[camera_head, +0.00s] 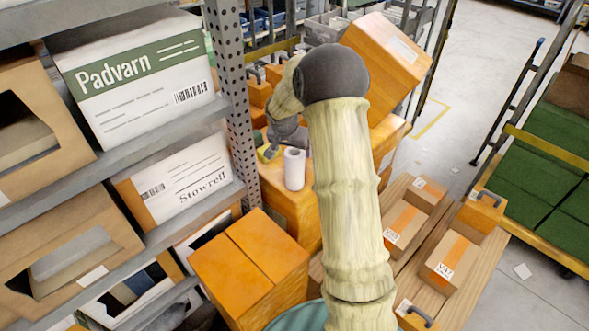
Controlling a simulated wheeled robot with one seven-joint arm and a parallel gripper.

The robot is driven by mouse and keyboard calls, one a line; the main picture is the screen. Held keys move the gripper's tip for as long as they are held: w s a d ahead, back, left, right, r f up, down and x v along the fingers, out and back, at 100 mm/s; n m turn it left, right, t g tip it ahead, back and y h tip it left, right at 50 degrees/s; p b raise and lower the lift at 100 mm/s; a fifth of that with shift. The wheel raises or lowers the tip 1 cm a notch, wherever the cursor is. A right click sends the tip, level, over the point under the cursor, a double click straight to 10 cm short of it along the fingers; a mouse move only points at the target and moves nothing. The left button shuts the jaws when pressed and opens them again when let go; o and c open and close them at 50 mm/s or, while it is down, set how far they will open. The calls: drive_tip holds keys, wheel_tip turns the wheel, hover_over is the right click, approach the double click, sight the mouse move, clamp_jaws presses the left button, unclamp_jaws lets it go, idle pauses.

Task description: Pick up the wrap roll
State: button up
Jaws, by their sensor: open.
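A white wrap roll (293,170) stands upright on an orange-brown box top in the middle of the view, just left of my arm. My gripper (272,153) is at the end of my arm, above and to the left of the roll, and looks apart from it. It is open, with nothing seen between its fingers. It is small in the picture, and part of it is hard to make out against the box top.
A metal rack (231,90) with cartons stands at left. A large orange carton (250,265) is in front of the roll, and a tilted carton (388,65) is behind my arm. Small boxes lie on a wooden pallet (395,190) at right. Open floor (480,80) lies beyond.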

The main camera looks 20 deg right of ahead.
drive_tip(key=p+x, duration=0.1)
drive_tip(key=x, duration=0.4)
drive_tip(key=shift+d, duration=0.2)
idle(0.3)
drive_tip(key=c, duration=1.6)
drive_tip(key=shift+c, duration=0.2)
drive_tip(key=shift+r, duration=0.1)
wheel_tip(320, 180, up, 10)
hover_over(295, 155)
drive_tip(key=s, duration=0.1)
drive_tip(key=shift+s+a, duration=0.1)
drive_tip(key=shift+a, duration=0.1)
